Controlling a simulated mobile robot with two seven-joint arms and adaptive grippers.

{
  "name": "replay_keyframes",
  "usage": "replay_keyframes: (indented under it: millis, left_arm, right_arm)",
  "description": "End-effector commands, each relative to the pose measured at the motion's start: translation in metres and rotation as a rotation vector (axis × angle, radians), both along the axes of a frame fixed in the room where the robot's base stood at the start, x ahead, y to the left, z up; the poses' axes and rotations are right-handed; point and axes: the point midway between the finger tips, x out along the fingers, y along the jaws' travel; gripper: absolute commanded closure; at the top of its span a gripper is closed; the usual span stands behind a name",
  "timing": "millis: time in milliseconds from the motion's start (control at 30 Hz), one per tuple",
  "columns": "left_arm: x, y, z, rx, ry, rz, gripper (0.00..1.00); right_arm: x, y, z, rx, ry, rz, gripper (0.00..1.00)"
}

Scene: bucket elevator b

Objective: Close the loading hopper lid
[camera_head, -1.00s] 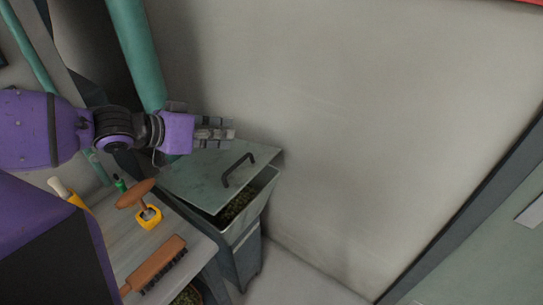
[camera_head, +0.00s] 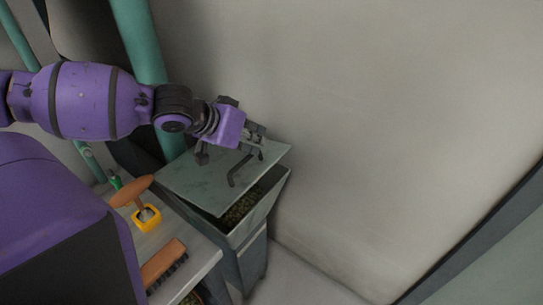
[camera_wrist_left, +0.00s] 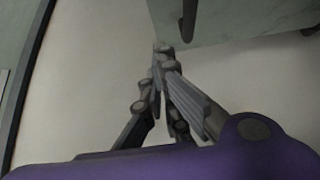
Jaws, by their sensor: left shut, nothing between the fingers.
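The hopper lid (camera_head: 205,183) is a grey-green plate with a dark bar handle (camera_head: 234,175). It sits tilted over the loading hopper (camera_head: 262,217), with a gap at the front right where dark granular material (camera_head: 238,208) shows. My left gripper (camera_head: 259,148) is shut and empty, at the far right part of the lid near the handle's upper end. I cannot tell whether it touches the lid. In the left wrist view the shut fingers (camera_wrist_left: 165,55) are beside the lid's edge (camera_wrist_left: 225,22), and part of the handle (camera_wrist_left: 189,20) shows at the top. My right gripper is not in view.
A wooden bench (camera_head: 188,237) at the lower left holds a brush (camera_head: 163,264) and a wooden-handled tool (camera_head: 131,191) in a yellow holder (camera_head: 147,218). A green pipe (camera_head: 140,45) stands behind my left arm. A bare wall (camera_head: 380,120) is on the right.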

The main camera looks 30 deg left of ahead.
Motion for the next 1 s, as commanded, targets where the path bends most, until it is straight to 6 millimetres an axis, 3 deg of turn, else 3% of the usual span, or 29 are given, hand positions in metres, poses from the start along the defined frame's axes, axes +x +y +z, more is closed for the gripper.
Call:
replay_keyframes:
  millis: [33,100,400,833,1000]
  left_arm:
    - [0.007,-0.003,-0.015,0.0,0.007,-0.001,1.0]
    - [0.014,-0.005,-0.02,0.0,0.005,-0.001,1.0]
    - [0.011,-0.014,-0.047,-0.001,-0.001,0.0,1.0]
    - [0.012,-0.014,-0.048,0.0,-0.003,-0.001,1.0]
    - [0.013,-0.008,-0.051,-0.007,-0.01,0.009,1.0]
  right_arm:
    - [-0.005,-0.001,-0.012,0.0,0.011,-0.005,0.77]
    - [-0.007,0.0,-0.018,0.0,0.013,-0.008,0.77]
    - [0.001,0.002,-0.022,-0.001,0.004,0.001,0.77]
    - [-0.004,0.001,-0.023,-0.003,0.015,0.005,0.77]
    - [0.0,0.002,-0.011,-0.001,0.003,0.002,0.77]
